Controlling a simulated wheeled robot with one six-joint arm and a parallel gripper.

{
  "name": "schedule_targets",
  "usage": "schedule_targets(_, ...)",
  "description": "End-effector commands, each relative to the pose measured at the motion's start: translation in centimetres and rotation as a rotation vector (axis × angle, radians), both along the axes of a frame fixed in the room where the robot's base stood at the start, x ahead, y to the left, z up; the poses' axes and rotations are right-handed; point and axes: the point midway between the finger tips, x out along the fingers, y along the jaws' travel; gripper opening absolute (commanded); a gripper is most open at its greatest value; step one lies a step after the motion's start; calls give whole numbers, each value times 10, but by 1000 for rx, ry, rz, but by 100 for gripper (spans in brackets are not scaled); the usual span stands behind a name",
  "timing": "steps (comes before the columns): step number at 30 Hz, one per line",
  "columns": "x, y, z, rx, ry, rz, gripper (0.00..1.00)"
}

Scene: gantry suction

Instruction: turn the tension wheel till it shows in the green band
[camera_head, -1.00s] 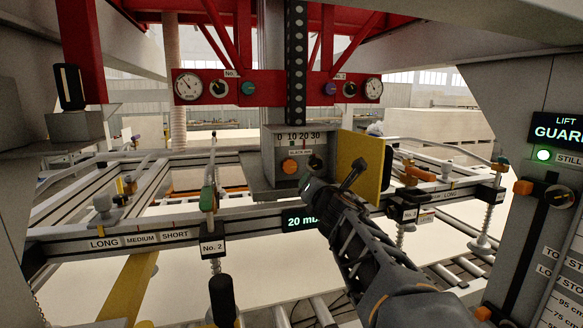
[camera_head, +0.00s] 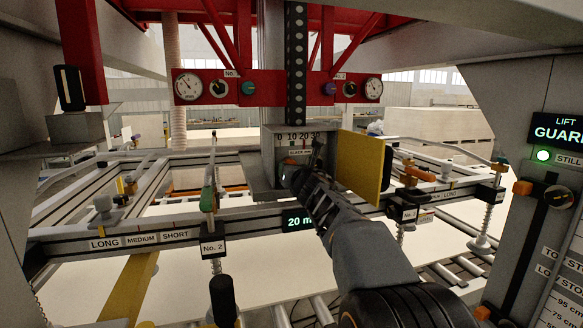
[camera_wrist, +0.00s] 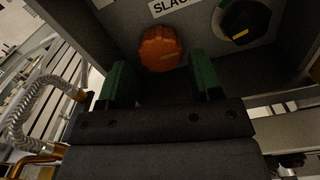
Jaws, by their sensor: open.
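The orange wheel (camera_wrist: 160,48), which I take for the tension wheel, sits on the face of a grey box (camera_wrist: 110,22), below a label starting "SLAC" in the wrist view. In the head view the box (camera_head: 268,150) carries a 0 10 20 30 scale (camera_head: 298,136), and my gripper hides most of the wheel. My gripper (camera_wrist: 160,80) is open, one green finger on each side and a little below the wheel, with nothing between them. The wheel looks apart from both fingers. I cannot make out a green band or a pointer reading.
A black knob with a yellow mark (camera_wrist: 243,20) is right of the wheel. A yellow plate (camera_head: 360,165) stands close right of my gripper in the head view. A rail with a green "20" display (camera_head: 299,222) runs below. Gauges (camera_head: 187,86) line a red beam above.

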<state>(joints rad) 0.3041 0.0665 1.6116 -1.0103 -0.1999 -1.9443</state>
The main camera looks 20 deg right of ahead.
Motion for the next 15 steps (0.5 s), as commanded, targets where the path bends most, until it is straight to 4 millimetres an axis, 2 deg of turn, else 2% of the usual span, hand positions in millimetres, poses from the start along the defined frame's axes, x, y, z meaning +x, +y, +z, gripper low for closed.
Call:
schedule_targets(6,19,-3,1,1,1,0,59)
schedule_targets(15,24,-3,0,0,0,0,59)
